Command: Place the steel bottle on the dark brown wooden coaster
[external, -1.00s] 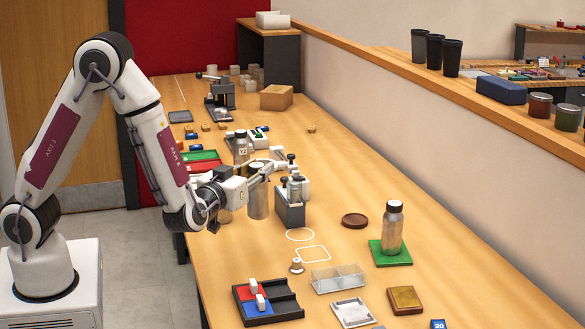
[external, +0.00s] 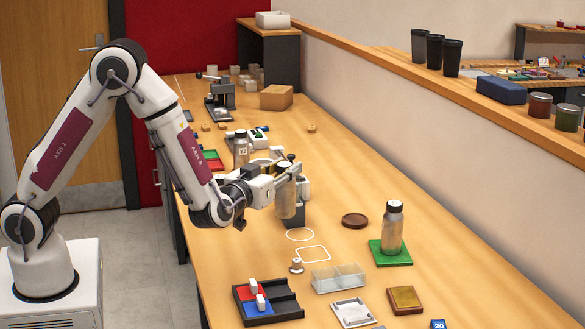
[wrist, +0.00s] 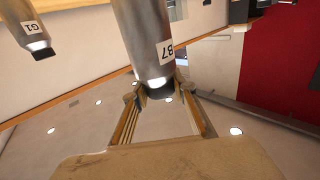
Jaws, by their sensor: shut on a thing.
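My gripper (external: 286,186) is shut on a steel bottle (external: 286,205), held upright in front of a dark grey stand. In the wrist view the fingers (wrist: 155,93) close around the bottle (wrist: 143,35) near its black cap; its tag reads B7. The round dark brown wooden coaster (external: 355,220) lies bare on the table, to the right of my gripper and apart from it. Part of the held bottle is hidden by the fingers in the external view.
Another steel bottle (external: 392,230) with a black cap stands on a green square (external: 374,256), right of the coaster. A clear divided tray (external: 338,279), a small stamp-like piece (external: 296,266) and a black tray (external: 287,309) lie nearer the front. Another bottle (external: 241,150) stands behind my gripper.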

